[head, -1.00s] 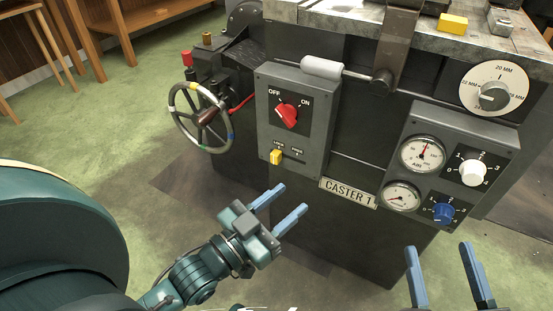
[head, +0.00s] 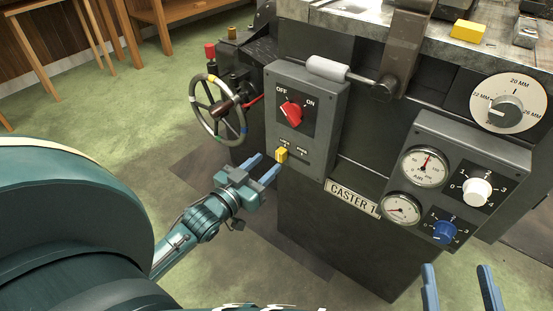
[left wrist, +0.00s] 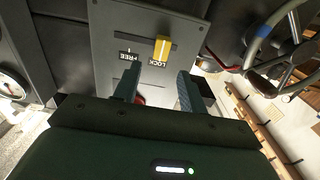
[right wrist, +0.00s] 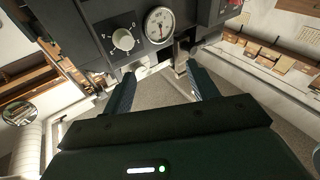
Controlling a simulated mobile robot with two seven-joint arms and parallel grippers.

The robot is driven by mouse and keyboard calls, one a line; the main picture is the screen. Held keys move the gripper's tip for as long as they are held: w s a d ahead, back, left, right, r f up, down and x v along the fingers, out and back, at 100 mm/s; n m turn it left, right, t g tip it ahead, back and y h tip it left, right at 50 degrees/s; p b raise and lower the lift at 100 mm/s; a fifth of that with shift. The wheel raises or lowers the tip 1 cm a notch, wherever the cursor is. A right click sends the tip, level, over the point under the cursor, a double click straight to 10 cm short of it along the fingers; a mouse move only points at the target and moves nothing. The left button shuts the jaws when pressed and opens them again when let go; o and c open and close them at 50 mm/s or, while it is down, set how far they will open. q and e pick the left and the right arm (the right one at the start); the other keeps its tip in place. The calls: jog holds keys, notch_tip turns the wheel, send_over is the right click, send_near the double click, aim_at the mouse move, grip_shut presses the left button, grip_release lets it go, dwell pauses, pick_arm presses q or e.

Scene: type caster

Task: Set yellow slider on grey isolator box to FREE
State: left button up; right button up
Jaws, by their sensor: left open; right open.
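The grey isolator box (head: 314,142) is on the front of the dark caster machine. It carries a red knob between OFF and ON marks and, below it, the small yellow slider (head: 282,156). In the left wrist view the yellow slider (left wrist: 162,47) stands at the LOCK end of its slot; the FREE label (left wrist: 129,57) is to its left there. My left gripper (head: 263,168) is open, its fingertips just short of and to the left of the slider in the head view. My right gripper (head: 458,272) is open and empty, low in front of the gauge panel.
A spoked handwheel (head: 218,110) stands left of the box. A white-handled lever (head: 328,68) crosses its top. The gauge panel (head: 462,150) with white and blue knobs is to the right. Green floor (head: 110,120) is clear on the left.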

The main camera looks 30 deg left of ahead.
aim_at(278, 154)
pick_arm(q)
jog(key=w, duration=0.1)
jog(key=w+b, duration=0.1)
jog(key=w, duration=0.3)
jog(key=shift+w+d, duration=0.1)
jog(key=shift+d, duration=0.15)
jog(key=shift+c, duration=0.5)
grip_shut()
